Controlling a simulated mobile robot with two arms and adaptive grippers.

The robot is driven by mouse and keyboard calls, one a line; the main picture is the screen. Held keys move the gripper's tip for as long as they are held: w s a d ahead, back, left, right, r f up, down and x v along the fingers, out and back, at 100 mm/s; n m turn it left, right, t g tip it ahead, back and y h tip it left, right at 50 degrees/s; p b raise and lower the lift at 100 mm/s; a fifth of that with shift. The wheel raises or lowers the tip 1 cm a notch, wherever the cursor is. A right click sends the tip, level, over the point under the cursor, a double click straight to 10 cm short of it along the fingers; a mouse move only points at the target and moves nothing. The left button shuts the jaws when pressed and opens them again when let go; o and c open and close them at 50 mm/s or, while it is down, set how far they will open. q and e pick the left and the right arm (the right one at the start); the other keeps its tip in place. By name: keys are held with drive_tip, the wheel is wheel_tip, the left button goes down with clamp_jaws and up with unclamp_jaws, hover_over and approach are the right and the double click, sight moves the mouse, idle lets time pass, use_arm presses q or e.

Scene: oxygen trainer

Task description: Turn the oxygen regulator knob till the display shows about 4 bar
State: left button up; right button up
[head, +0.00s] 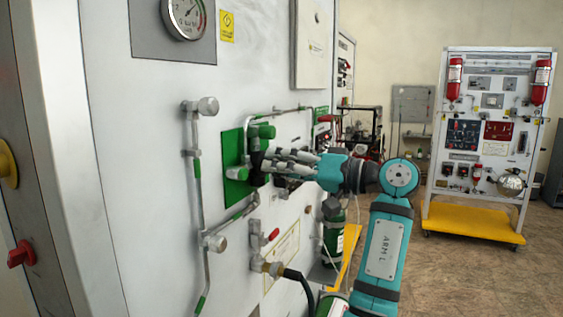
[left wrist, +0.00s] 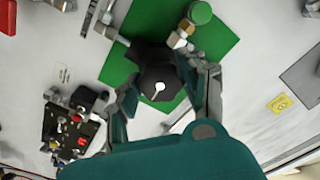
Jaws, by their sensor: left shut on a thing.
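The dark regulator knob (left wrist: 160,92) with a white mark on its face is in the left wrist view, in front of a green plate (left wrist: 223,45). My left gripper (left wrist: 160,82) has a finger on each side of the knob and is shut on it. In the head view my left gripper (head: 268,166) reaches the green plate (head: 234,185) from the right; its fingers hide most of the knob. A round gauge (head: 186,17) is at the top of the panel, cut by the picture edge; I cannot read its value. My right gripper is not in view.
Metal pipes and valves (head: 209,106) stand out from the white panel around the plate. A red-handled valve (head: 272,236) and a black hose (head: 299,281) are below. A wheeled stand (head: 485,135) with a yellow base is at the right. Open floor lies before it.

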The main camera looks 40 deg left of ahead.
use_arm(q)
drive_tip(key=m, duration=0.1)
drive_tip(key=m+p, duration=0.2)
drive_tip(key=shift+r+m, duration=0.25)
drive_tip(key=shift+m, duration=0.15)
drive_tip(key=m+p, duration=0.2)
drive_tip(key=shift+m+p, duration=0.35)
drive_tip(key=shift+m, duration=0.05)
drive_tip(key=m+p, duration=0.2)
drive_tip(key=shift+m, duration=0.4)
drive_tip(key=shift+f+m+p, duration=0.1)
drive_tip(key=shift+m+p, duration=0.6)
drive_tip(key=shift+p, duration=0.15)
drive_tip(key=shift+f, duration=0.1)
drive_tip(key=o, duration=1.2)
